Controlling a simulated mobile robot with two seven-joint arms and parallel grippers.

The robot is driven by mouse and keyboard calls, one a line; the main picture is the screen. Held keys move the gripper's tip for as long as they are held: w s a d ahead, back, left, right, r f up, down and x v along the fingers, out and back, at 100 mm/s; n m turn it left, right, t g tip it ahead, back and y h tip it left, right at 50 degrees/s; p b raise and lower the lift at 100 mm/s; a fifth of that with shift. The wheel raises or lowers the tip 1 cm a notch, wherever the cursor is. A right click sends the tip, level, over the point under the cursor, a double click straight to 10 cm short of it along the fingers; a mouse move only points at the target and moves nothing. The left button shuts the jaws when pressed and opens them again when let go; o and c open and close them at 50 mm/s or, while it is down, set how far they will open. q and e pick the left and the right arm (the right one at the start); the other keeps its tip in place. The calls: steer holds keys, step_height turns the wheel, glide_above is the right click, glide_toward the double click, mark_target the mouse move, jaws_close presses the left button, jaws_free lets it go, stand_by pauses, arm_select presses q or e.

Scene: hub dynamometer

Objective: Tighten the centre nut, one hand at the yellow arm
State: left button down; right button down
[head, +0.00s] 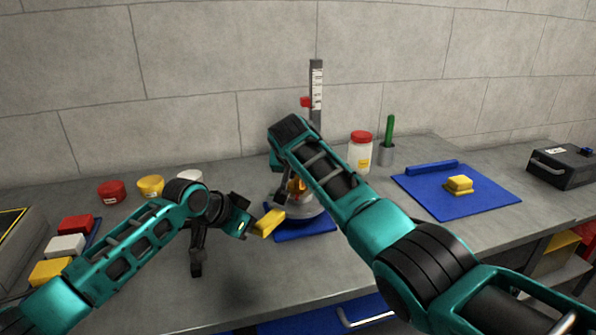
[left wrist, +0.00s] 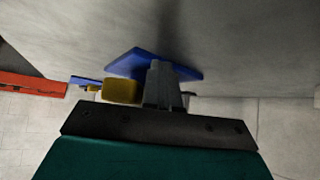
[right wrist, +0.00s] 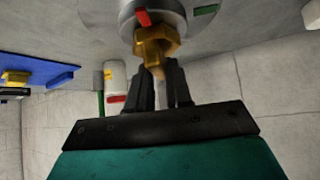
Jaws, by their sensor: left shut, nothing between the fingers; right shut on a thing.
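The hub fixture is a pale round disc (head: 312,215) on a blue base (head: 300,233), partly hidden by my right arm. The brass centre nut (right wrist: 155,45) shows in the right wrist view, on the hub face with red and green marks. My right gripper (right wrist: 160,80) is shut on the nut's narrower end. The yellow arm (head: 267,222) sticks out to the left of the disc. My left gripper (head: 246,228) is shut and empty close beside the yellow arm. The yellow arm also shows in the left wrist view (left wrist: 122,91), left of the shut fingers; whether they touch cannot be told.
A grey scale post (head: 316,85) stands behind the hub. A red-lidded jar (head: 360,154) and a green-handled tool in a cup (head: 389,135) stand behind my right arm. A blue mat (head: 480,205) holds a yellow block (head: 459,184). Coloured blocks and tubs line the left side.

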mark_target(264, 232)
arm_select(q)
steer(key=shift+s+d, duration=0.45)
steer(key=shift+d, duration=0.2)
steer(key=shift+s+d, duration=0.4)
steer(key=shift+d, duration=0.25)
arm_select(e)
steer(key=shift+a+f, duration=0.1)
arm_select(q)
steer(key=shift+s+d, duration=0.25)
steer(key=shift+d, duration=0.45)
steer(key=shift+s+d, duration=0.25)
steer(key=shift+d, duration=0.45)
arm_select(e)
steer(key=shift+s, duration=0.1)
arm_select(q)
steer(key=shift+d, duration=0.1)
